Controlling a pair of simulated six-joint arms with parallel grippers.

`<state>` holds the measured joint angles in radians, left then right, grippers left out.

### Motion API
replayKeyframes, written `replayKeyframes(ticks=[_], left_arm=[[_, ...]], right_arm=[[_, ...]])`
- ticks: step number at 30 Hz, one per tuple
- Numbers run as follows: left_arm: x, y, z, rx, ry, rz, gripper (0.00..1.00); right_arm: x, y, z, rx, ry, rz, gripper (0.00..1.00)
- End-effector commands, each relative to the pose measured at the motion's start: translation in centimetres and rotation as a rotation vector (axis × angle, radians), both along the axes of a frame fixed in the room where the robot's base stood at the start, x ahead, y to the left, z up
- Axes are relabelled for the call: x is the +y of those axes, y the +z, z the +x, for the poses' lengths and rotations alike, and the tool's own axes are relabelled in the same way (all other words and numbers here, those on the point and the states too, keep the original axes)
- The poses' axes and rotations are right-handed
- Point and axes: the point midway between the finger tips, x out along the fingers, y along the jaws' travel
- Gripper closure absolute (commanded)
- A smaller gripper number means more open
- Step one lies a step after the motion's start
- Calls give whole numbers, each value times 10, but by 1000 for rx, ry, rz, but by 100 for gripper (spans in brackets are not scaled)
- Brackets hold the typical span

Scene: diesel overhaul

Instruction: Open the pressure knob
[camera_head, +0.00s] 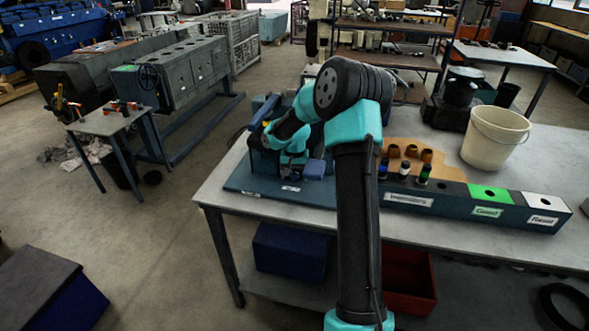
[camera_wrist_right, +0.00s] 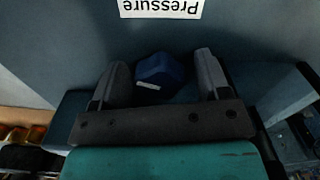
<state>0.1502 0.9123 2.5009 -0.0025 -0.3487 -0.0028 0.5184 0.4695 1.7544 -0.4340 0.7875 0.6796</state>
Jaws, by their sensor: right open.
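A blue knob (camera_wrist_right: 160,72) with a small white mark sits between the two grey fingers of my right gripper (camera_wrist_right: 160,68) in the right wrist view. The fingers are apart, one on each side of the knob, with gaps visible. A white label (camera_wrist_right: 160,8) reading "Pressure" upside down lies on the blue-grey panel (camera_wrist_right: 60,45) beyond the knob. In the head view my right wrist bends down over the blue test stand (camera_head: 240,179) at the table's left end, and the fingertips are hard to make out there. My left gripper is not in view.
On the table (camera_head: 212,190), a rack (camera_head: 450,207) with labelled sections runs to the right of the stand. A cream bucket (camera_head: 494,140) stands at the back right.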

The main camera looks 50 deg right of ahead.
Motion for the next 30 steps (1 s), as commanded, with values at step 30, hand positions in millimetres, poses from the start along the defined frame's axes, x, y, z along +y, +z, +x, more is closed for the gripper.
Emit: replayKeyframes(ticks=[30], left_arm=[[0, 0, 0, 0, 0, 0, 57]], right_arm=[[0, 157, 1, -2, 1, -1, 31]])
